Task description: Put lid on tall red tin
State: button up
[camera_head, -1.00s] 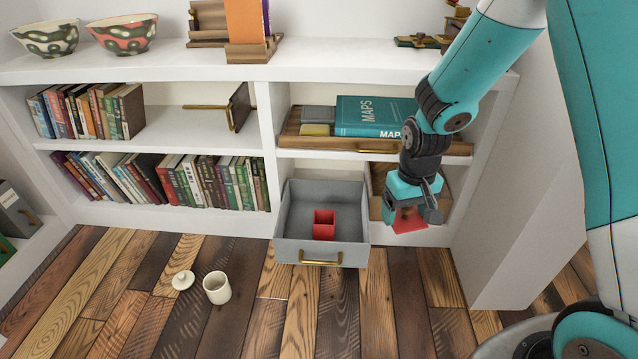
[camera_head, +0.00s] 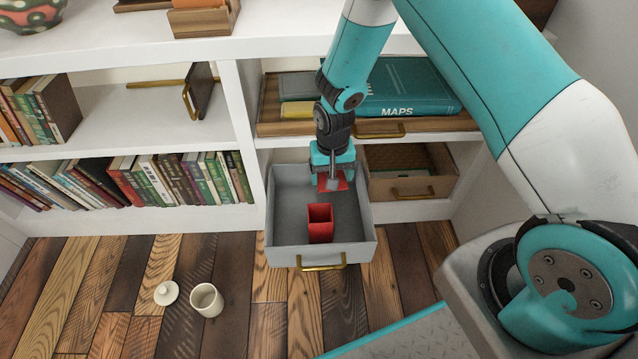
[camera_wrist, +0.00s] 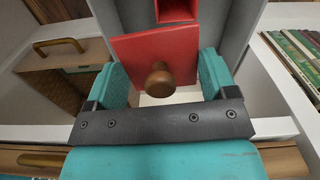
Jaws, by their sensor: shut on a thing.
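The tall red tin (camera_head: 320,225) stands upright and open-topped inside the grey pulled-out drawer (camera_head: 287,258). Part of the tin shows at the top of the wrist view (camera_wrist: 176,10). My gripper (camera_head: 333,178) is over the back part of the drawer, behind the tin. It is shut on the red square lid (camera_head: 330,185), which has a round brown knob. In the wrist view the lid (camera_wrist: 142,52) is between the teal fingers (camera_wrist: 162,85), slightly turned and apart from the tin's opening. The knob partly hides the grip.
A white lidless jar (camera_head: 207,300) and a pale round lid (camera_head: 166,293) are on the plank floor at left. A wooden drawer (camera_head: 412,175) is beside the grey one. A shelf above holds a MAPS book (camera_head: 410,90).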

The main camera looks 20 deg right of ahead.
aim_at(320, 184)
jog(key=shift+m, duration=0.4)
jog(key=a+f, duration=0.2)
jog(key=f, duration=0.1)
jog(key=a+f, duration=0.1)
jog(key=f, duration=0.1)
jog(key=shift+d+f+b, duration=0.1)
jog(key=shift+f+b, duration=2.3)
jog(key=shift+f, duration=0.9)
jog(key=shift+s+p, duration=0.1)
jog(key=shift+p, duration=0.3)
jog(key=shift+f, duration=0.15)
jog(key=o, duration=0.9)
jog(key=shift+o, duration=0.2)
